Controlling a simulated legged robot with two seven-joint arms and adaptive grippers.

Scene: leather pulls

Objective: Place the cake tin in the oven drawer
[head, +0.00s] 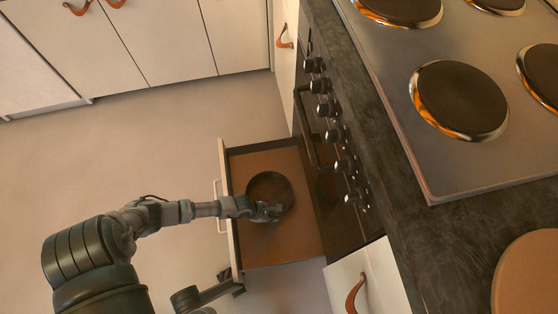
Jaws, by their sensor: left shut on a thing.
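The cake tin (268,187) is a dark round pan inside the pulled-out oven drawer (290,243), which has a brown floor and a pale front. My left gripper (270,211) reaches over the drawer front and is shut on the tin's near rim. The tin looks to be at or just above the drawer floor; I cannot tell whether it touches. My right gripper (235,282) is small and dark by the drawer's lower front corner. Its fingers are too unclear to tell open from shut.
The oven front with black knobs (334,133) and a dark bar handle is right of the drawer. The dark worktop (440,235) carries a hob (440,150) and a round brown board (530,275). Pale cabinets (130,45) with leather pulls stand at the back. The floor on the left is clear.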

